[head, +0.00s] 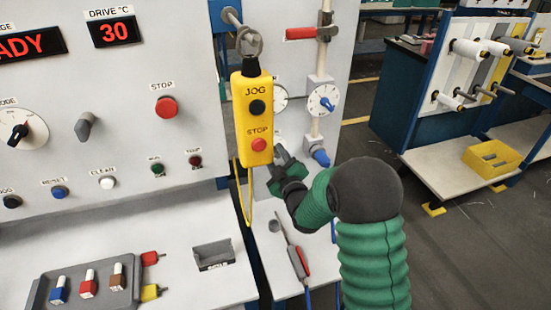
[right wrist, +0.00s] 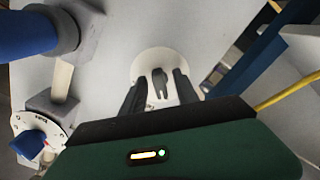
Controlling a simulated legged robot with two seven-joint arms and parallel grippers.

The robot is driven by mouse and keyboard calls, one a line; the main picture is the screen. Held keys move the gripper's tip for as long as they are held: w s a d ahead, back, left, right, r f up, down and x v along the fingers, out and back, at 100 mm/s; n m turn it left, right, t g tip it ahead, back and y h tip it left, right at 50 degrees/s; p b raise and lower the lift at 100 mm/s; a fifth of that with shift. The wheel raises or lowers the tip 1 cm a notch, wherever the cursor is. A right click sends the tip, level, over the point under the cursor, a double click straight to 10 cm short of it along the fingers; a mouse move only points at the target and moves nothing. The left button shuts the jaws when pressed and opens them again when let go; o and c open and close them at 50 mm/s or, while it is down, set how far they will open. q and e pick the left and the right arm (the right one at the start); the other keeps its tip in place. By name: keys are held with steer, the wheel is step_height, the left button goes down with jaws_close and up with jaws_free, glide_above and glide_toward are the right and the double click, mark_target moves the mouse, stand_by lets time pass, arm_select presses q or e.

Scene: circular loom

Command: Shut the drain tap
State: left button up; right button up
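No tap in view carries a label I can read as drain. A blue-handled tap (head: 320,157) sits at the foot of the vertical pipe, and its blue handle shows large in the right wrist view (right wrist: 30,33). My right gripper (head: 284,166) is left of it, close to the panel. In the right wrist view its fingers (right wrist: 159,92) stand apart before a white round plate (right wrist: 150,62). A narrow grey piece (right wrist: 158,82) shows between them; contact is unclear. The gripper hides this plate in the head view. My left gripper is out of view.
A yellow JOG/STOP pendant (head: 254,118) hangs just left of my right gripper, with a yellow cord (head: 242,200). A dial with a blue knob (head: 324,101) and a red lever (head: 301,33) are above. A red-handled tool (head: 300,262) lies on the ledge below.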

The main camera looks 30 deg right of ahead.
steer(key=b+v, duration=0.1)
steer(key=v, duration=0.6)
stand_by(0.3)
steer(key=s+a+f+m+g+y+p, duration=0.3)
steer(key=s+a+f+g+p, duration=0.1)
steer(key=s+a+f+g, duration=0.35)
steer(key=s+a+f+m+g+p, duration=0.1)
steer(key=s+a+g, duration=0.2)
steer(key=s, duration=0.3)
steer(key=s+a+f+m+g+y, duration=0.1)
steer(key=s+a+m+g, duration=0.1)
steer(key=s+a, duration=0.3)
steer(key=shift+s+g+p, duration=0.35)
steer(key=shift+s+g, duration=0.4)
